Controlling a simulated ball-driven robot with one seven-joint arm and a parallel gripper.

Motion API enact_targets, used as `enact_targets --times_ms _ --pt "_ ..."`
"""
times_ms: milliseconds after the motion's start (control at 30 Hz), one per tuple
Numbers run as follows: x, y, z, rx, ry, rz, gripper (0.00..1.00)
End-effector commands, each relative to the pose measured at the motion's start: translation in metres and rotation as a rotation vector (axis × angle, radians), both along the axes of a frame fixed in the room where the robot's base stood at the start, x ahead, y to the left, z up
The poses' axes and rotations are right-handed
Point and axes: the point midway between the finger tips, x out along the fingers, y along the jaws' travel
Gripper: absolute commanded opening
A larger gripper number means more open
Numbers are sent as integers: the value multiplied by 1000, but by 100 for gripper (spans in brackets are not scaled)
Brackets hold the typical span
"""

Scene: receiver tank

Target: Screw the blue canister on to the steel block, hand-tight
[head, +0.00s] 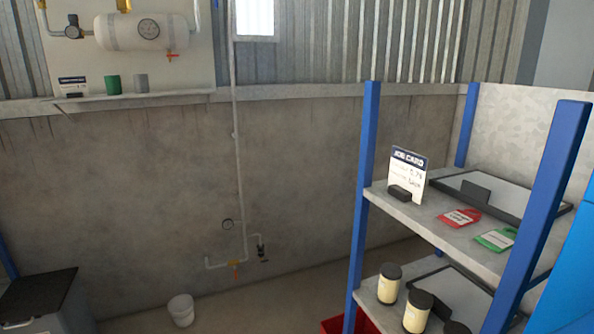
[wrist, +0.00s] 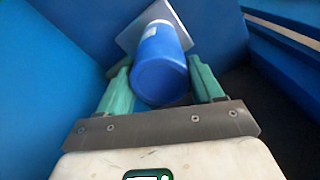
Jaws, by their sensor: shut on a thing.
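In the wrist view, the blue canister (wrist: 160,72) is between the two green fingers of my gripper (wrist: 163,88). The gripper is shut on it. The canister's rounded end faces the camera, and a pale label shows near its far end. Behind the far end is a flat light grey plate-like surface (wrist: 183,20), which may be the steel block; I cannot tell if the canister touches it. My gripper and the canister do not show in the head view.
In the wrist view, blue walls (wrist: 50,80) stand close on the left and right. The head view shows a blue-post shelf (head: 440,222) with a job card (head: 407,172), red tag (head: 459,218) and green tag (head: 495,239), a white bucket (head: 181,310) and a wall tank (head: 142,32).

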Motion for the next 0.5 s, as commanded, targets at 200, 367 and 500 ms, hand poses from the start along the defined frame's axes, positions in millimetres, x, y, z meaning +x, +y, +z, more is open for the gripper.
enact_targets --times_ms 200,367,500 --pt "0 0 0 0 0 -2 77" --pt "0 0 0 0 0 -2 92" --pt "0 0 0 0 0 -1 95"
